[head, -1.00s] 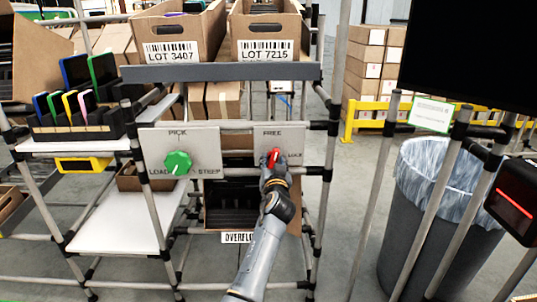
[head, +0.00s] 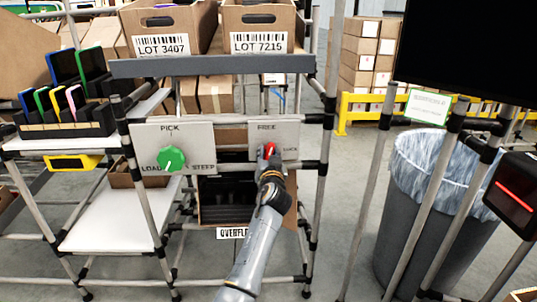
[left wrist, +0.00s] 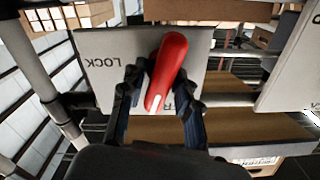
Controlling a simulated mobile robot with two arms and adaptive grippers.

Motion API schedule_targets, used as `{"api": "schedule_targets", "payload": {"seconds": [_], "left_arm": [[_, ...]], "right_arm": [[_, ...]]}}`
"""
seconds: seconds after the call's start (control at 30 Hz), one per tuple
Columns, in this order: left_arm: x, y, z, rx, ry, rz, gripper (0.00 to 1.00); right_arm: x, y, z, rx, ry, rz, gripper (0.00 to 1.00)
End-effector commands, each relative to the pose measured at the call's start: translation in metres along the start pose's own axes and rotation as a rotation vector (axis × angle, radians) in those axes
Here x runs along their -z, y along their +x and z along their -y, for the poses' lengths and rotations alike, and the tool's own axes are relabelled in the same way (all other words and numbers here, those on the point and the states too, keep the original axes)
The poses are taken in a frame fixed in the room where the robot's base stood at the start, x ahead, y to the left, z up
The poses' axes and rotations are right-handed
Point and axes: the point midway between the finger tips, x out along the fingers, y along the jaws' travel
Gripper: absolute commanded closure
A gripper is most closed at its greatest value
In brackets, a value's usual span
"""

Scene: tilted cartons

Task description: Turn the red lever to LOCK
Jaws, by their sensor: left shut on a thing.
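The red lever (head: 269,149) is on a pale panel (head: 258,138), with FREE printed above it and LOCK to its right. In the left wrist view the panel is upside down, with LOCK at the left and FREE at the bottom. There the lever (left wrist: 168,68) slants slightly, its white-marked end over the FREE lettering. My left gripper (left wrist: 158,82) is shut on the lever, one dark finger on each side. In the head view my left gripper (head: 269,163) reaches it from below and covers part of it. My right gripper is not in view.
A green knob (head: 171,159) sits on the panel to the left. Cartons marked LOT 3407 (head: 162,45) and LOT 7215 (head: 258,42) stand tilted above. A rack post (head: 325,170) is close on the right, and a lined bin (head: 430,215) stands farther right.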

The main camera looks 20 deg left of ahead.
Motion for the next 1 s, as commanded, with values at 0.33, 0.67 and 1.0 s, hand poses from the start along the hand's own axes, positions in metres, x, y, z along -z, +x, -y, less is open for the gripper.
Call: {"api": "schedule_targets", "payload": {"seconds": [0.33,0.67,1.0], "left_arm": [[0.002,0.000,-0.001,0.000,0.198,-0.002,1.00],[0.001,0.000,-0.003,0.000,0.508,-0.001,1.00],[0.000,0.001,-0.005,0.001,0.830,-0.001,1.00]], "right_arm": [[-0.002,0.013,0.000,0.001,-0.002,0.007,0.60],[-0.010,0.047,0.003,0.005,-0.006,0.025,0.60],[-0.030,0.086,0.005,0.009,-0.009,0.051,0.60]]}}
